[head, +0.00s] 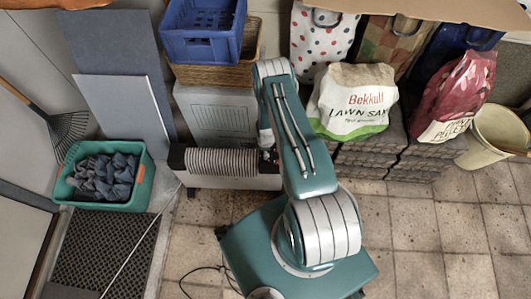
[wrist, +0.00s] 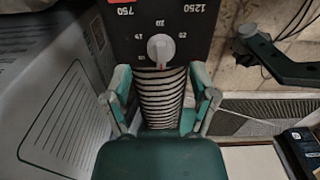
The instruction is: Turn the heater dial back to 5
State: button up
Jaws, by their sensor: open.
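The heater (head: 222,162) stands on the floor in front of a grey box in the head view. It is low, with a pale ribbed body and a dark end panel at the left. My arm hides its right end. In the wrist view, the heater's black control panel (wrist: 205,15) shows upside down, with 750 and 1250 on it. The round grey dial (wrist: 160,48) has small numbers around it, too blurred to read surely, and a reddish mark at its lower edge. My gripper (wrist: 161,85) is open, its fingers apart below the dial and clear of it, with the ribbed body between them.
The grey box (wrist: 60,120) stands close at the left in the wrist view. In the head view, a green crate of dark cloth (head: 68,180) is at the left, and a lawn sand bag (head: 350,102) rests on stacked dark blocks at the right. Tiled floor is free at the lower right.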

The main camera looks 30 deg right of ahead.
notch_tip(320, 180, up, 9)
jog(key=shift+r, duration=0.15)
dwell(0.6)
jog(key=w+a+r+m+t, duration=0.1)
jog(key=w+a+r+m, duration=0.1)
jog(key=r, duration=1)
jog(key=w+a+r+m+t, duration=0.1)
jog(key=r, duration=1)
jog(key=w+a+r+m, duration=0.2)
jog(key=r, duration=1)
jog(key=s+a+r+m+t, duration=0.1)
jog(key=s+a+r+m, duration=0.2)
jog(key=s+r, duration=0.8)
jog(key=s+a+r+m+t, duration=0.2)
jog(key=s+a+r+m, duration=0.2)
jog(key=s+r, duration=0.8)
jog(key=shift+s+a+t, duration=0.3)
jog(key=shift+s+a, duration=0.05)
jog(key=shift+s, duration=0.4)
